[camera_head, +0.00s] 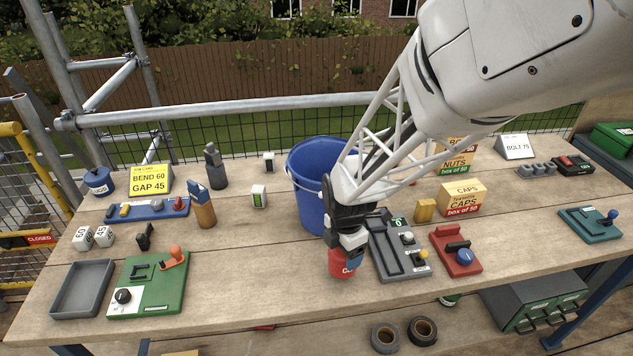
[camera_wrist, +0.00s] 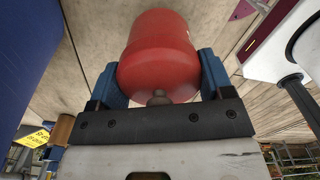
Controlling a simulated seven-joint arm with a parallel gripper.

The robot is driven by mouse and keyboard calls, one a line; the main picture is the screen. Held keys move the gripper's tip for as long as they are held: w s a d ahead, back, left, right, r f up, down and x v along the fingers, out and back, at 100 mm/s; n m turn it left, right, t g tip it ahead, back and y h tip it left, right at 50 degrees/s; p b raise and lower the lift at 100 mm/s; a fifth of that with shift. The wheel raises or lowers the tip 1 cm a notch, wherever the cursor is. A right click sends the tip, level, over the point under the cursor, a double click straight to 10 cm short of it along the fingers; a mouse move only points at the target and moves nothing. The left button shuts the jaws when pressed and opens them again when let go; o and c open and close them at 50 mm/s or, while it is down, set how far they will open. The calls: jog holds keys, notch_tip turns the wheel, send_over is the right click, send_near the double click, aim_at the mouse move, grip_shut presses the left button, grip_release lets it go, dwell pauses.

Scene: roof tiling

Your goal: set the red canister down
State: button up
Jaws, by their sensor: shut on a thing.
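The red canister (camera_head: 342,264) is at the front middle of the wooden bench, below my wrist in the head view. It fills the middle of the wrist view (camera_wrist: 158,52), its rounded end toward the camera. My gripper (camera_head: 350,245) is shut on it, with a blue finger pad on each side in the wrist view (camera_wrist: 158,85). The canister is close to the bench top. I cannot tell whether its base touches the wood.
A blue bucket (camera_head: 308,180) stands just behind my gripper. A grey device (camera_head: 393,262) with a slot is close to the right of the canister, with a red device (camera_head: 456,262) beyond. A green device (camera_head: 150,285) is farther left. Bare wood lies left of the canister.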

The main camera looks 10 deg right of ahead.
jog(key=shift+f, duration=1.35)
jog(key=shift+f, duration=0.2)
jog(key=o, duration=1.8)
jog(key=shift+r, duration=0.15)
notch_tip(320, 180, up, 12)
jog(key=shift+r, duration=0.1)
